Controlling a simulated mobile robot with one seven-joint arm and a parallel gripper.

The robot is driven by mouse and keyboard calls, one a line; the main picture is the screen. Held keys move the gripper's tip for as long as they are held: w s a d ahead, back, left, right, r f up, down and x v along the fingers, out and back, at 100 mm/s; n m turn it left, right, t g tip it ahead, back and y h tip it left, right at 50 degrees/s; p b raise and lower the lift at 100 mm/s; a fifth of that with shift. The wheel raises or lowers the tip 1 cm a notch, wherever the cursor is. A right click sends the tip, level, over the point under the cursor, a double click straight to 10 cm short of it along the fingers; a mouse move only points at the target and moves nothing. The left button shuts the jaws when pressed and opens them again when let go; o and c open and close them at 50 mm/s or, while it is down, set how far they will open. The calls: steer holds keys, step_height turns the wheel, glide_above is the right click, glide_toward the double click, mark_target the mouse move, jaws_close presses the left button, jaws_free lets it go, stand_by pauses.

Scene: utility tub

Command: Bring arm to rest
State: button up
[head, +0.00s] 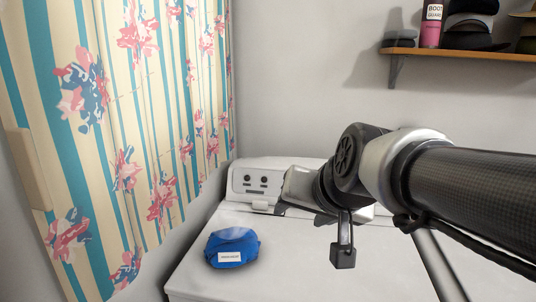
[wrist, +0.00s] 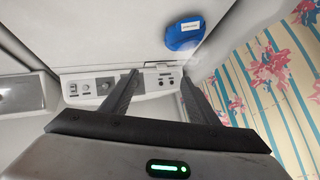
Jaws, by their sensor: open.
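My arm reaches in from the right of the head view, over a white appliance top (head: 300,270). My gripper shows in the wrist view (wrist: 158,78) with its two dark fingers apart and nothing between them. In the head view the gripper end is partly hidden and its fingers are hard to make out. A blue bundle with a white label (head: 232,248) rests on the appliance top, left of and below my gripper. It also shows in the wrist view (wrist: 185,34), beyond the fingers, and is not touched.
The appliance's control panel (head: 254,185) stands at the back, close behind my gripper. A floral striped curtain (head: 130,120) hangs along the left. A wooden shelf (head: 465,55) with a pink bottle (head: 431,24) and dark hats is on the upper right wall. The wall's middle is clear.

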steer(key=s+d+f+n+g+h, duration=0.15)
steer(key=s+d+f, duration=0.25)
steer(key=s, duration=0.4)
steer(key=s+d+f+n+g+h, duration=0.1)
steer(key=s+d+f+g, duration=0.2)
steer(key=s, duration=0.4)
step_height(320, 180, up, 12)
steer(key=p, duration=1.2)
steer(key=shift+w+d+r+t+p, duration=0.2)
steer(key=shift+d+t+p, duration=0.1)
steer(key=shift+d+t, duration=0.15)
steer(key=shift+m, duration=0.25)
